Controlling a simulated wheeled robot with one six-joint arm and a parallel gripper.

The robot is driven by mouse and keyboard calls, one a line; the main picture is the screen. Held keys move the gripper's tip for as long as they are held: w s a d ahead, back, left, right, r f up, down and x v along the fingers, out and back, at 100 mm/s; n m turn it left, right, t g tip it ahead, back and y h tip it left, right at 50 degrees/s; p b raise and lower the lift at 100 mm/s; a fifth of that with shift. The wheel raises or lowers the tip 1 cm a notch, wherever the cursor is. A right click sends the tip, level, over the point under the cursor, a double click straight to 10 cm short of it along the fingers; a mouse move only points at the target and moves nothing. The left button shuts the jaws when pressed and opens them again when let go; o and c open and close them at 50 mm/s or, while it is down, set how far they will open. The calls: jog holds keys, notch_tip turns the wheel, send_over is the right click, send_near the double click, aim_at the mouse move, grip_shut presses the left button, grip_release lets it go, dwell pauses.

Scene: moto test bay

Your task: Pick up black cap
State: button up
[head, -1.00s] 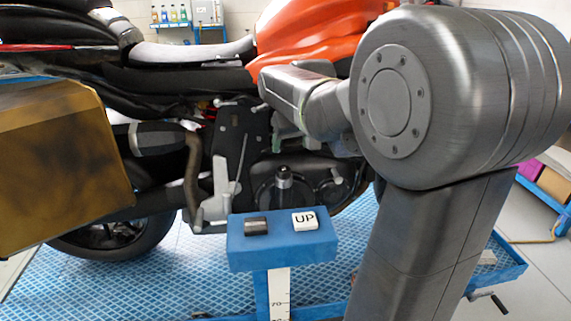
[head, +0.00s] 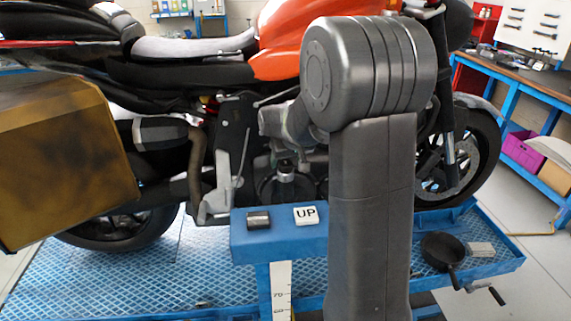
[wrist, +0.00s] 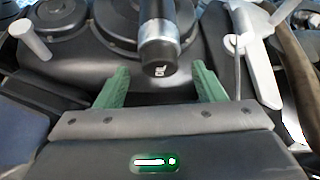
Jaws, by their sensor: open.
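The black cap (head: 286,171) stands up from the dark engine cover of the motorcycle in the head view. A gap shows on each side, and I see no contact. In the head view my arm hides part of the engine, and the fingers are hard to make out.
A blue pedestal (head: 278,245) with a black button (head: 258,220) and a white "UP" button (head: 305,215) stands in front of the engine. A black pan (head: 441,249) lies on the blue platform (head: 150,275) at right. Silver levers (wrist: 255,55) flank the cap in the wrist view.

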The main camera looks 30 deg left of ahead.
jog(key=shift+x, duration=0.8)
jog(key=shift+r, duration=0.1)
jog(key=c, duration=1.3)
